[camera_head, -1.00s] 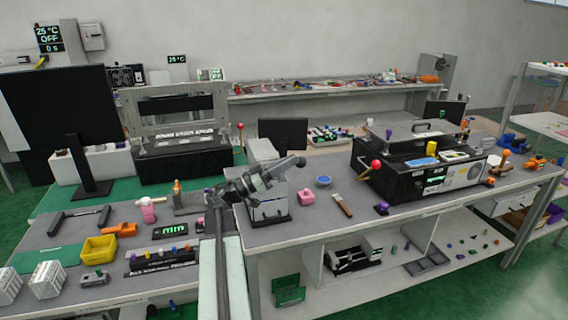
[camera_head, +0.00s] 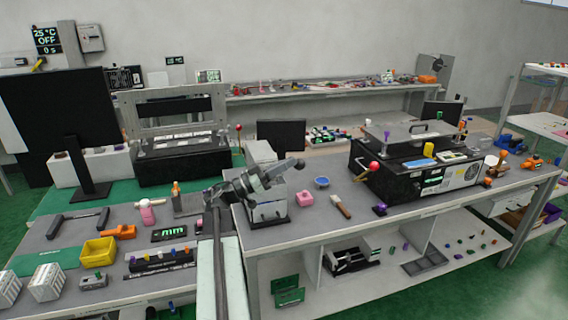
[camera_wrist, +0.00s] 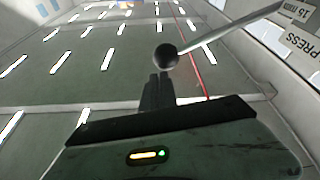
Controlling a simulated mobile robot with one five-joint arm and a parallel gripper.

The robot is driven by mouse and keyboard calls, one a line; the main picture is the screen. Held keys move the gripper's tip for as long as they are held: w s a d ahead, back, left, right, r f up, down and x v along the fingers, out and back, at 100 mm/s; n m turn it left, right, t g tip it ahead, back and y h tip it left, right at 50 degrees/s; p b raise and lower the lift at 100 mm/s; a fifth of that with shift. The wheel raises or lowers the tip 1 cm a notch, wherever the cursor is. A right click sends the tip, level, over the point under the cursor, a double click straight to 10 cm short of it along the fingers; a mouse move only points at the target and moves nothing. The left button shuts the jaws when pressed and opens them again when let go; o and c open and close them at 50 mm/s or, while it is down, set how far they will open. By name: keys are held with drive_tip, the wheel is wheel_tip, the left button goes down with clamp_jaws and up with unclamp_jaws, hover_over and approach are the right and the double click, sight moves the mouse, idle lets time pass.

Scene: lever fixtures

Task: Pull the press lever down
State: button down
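In the wrist view the lever's black ball knob (camera_wrist: 166,56) sits just beyond my gripper's (camera_wrist: 158,78) dark fingertips. A straight silver rod (camera_wrist: 225,32) runs from the knob to the upper right, toward a pale block labelled PRESS (camera_wrist: 300,42). My gripper's fingers look closed together, with the knob past their tips, not between them. Whether they touch it I cannot tell. In the head view the pale grey press (camera_head: 268,212) stands on a black base at the bench's left end. My arm crosses in front of it and hides part of it and the lever.
A black machine (camera_head: 405,188) with a red-knobbed lever (camera_head: 374,166) stands to the right. A pink block (camera_head: 304,198), a blue dish (camera_head: 321,182) and a brush (camera_head: 341,206) lie between. A yellow bin (camera_head: 98,251) is on the left bench.

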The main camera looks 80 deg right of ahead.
wheel_tip(320, 180, up, 4)
drive_tip(key=d+p, duration=0.2)
drive_tip(key=p, duration=0.1)
drive_tip(key=r+b+v, duration=0.1)
drive_tip(key=b+v, duration=0.1)
drive_tip(key=v, duration=0.8)
drive_tip(key=shift+w+a+r, duration=0.2)
drive_tip(key=shift+a+r, duration=0.05)
drive_tip(key=shift+a, duration=0.05)
drive_tip(key=shift+w, duration=0.1)
